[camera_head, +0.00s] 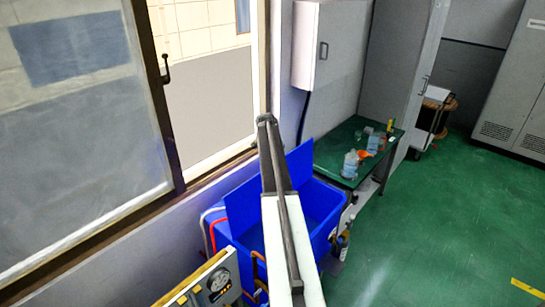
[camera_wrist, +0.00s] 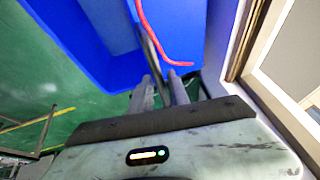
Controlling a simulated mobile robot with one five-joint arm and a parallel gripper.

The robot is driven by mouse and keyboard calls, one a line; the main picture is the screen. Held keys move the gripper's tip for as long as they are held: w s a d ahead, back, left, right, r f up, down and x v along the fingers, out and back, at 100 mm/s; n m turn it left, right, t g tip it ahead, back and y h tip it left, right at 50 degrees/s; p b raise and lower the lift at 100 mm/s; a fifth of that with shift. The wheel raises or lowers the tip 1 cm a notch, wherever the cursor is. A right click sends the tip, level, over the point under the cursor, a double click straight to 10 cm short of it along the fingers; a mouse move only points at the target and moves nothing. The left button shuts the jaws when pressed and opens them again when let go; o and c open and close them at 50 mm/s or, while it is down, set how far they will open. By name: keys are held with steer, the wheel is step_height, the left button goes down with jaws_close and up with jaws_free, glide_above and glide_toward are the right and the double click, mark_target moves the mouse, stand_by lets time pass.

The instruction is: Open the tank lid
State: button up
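The blue tank (camera_head: 322,231) stands in the middle of the head view, below the window and partly behind my arm. Blue panels rise at its left (camera_head: 242,207) and back right (camera_head: 300,162), and an open blue recess shows between them. I cannot tell which panel is the lid. In the wrist view, blue surfaces (camera_wrist: 175,35) fill the space ahead of my gripper (camera_wrist: 161,82). Its two grey fingers are apart, with nothing clearly held. A dark rod (camera_wrist: 152,42) and a red hose (camera_wrist: 158,48) show just beyond them.
A green table (camera_head: 340,160) with bottles stands right of the tank. A gauge panel (camera_head: 213,285) is at the front left. The window frame (camera_head: 158,95) and wall run along the left. Open green floor (camera_head: 430,225) lies to the right.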

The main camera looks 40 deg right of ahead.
steer(key=shift+o, duration=0.2)
steer(key=shift+a, duration=0.15)
steer(key=p+v, duration=0.7)
steer(key=shift+r, duration=0.35)
steer(key=shift+a, duration=0.15)
steer(key=shift+s+f, duration=0.1)
